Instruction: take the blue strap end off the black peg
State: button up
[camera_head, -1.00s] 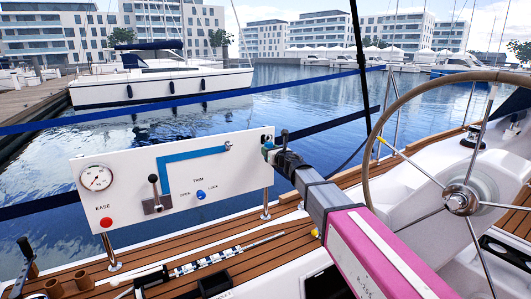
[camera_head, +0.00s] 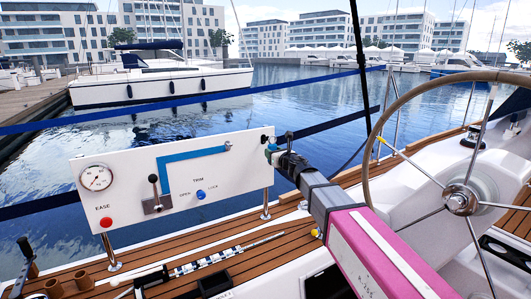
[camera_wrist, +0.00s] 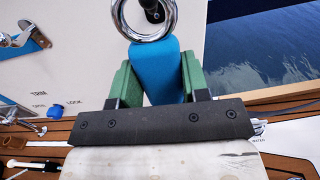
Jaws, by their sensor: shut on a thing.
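The blue strap end (camera_wrist: 160,72) is a blue tab with a chrome ring (camera_wrist: 128,28) at its far end. My gripper (camera_wrist: 162,78) is shut on the blue tab, a green finger on each side. The black peg (camera_wrist: 152,10) shows inside the ring's opening at the top of the wrist view. I cannot tell whether the ring is around the peg or just in front of its tip. In the head view my gripper (camera_head: 272,153) is at the panel's right end, by the peg (camera_head: 264,138); the strap end is mostly hidden there.
The white panel (camera_head: 130,200) carries a gauge (camera_head: 96,178), a red button (camera_head: 106,222), a lever (camera_head: 154,190) and a blue knob (camera_head: 201,194). A steering wheel (camera_head: 382,118) stands right of my arm. Water lies behind the panel.

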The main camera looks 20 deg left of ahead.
jog(key=v, duration=0.6)
jog(key=shift+s+d, duration=0.15)
jog(key=shift+d, duration=0.05)
dwell(0.4)
